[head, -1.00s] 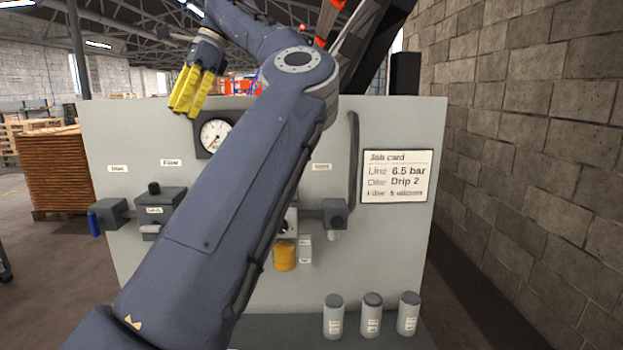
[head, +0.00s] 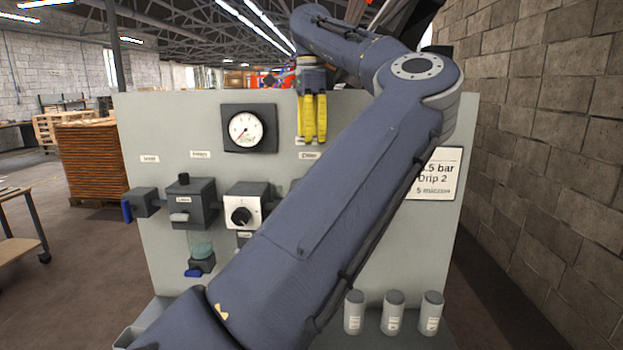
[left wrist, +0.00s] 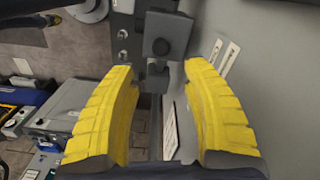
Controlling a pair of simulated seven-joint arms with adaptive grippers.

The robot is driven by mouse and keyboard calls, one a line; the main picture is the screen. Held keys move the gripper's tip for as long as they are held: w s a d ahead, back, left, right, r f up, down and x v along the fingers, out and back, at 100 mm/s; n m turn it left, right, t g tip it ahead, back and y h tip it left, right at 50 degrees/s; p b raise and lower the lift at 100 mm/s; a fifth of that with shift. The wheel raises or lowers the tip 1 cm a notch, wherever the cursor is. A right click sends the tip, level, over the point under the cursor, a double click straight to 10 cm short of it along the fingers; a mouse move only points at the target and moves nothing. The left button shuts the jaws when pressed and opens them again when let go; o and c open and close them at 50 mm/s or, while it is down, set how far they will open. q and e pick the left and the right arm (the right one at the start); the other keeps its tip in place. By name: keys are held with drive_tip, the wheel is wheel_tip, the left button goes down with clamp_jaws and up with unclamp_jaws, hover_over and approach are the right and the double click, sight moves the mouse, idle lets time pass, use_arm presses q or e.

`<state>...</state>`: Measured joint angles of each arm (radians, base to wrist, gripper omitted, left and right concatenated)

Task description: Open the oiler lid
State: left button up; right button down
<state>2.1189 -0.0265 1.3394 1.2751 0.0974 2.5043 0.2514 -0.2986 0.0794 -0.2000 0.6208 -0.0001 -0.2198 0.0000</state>
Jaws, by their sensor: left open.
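I cannot make out the oiler or its lid clearly. A sliver of a grey unit (head: 294,184) shows under a small label (head: 310,156) that is too blurred to read surely. My arm hides the rest of that part of the panel. My left gripper (head: 313,138) hangs fingers down at the panel's top, right of the gauge, above that label. In the left wrist view its yellow fingers (left wrist: 160,72) are apart, with nothing held. A dark grey block with a knob (left wrist: 162,46) appears beyond and between them. My right gripper is not in view.
The grey panel (head: 152,235) carries a gauge (head: 246,129), a filter unit (head: 190,203) with a bowl, and a white-faced regulator (head: 246,209) with a black knob. Several grey-capped canisters (head: 393,313) stand at lower right. A job card (head: 445,172) is partly covered by my arm.

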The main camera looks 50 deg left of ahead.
use_arm(q)
wheel_tip(320, 180, down, 11)
drive_tip(key=shift+r, duration=0.1)
idle(0.4)
drive_tip(key=shift+c, duration=0.6)
clamp_jaws()
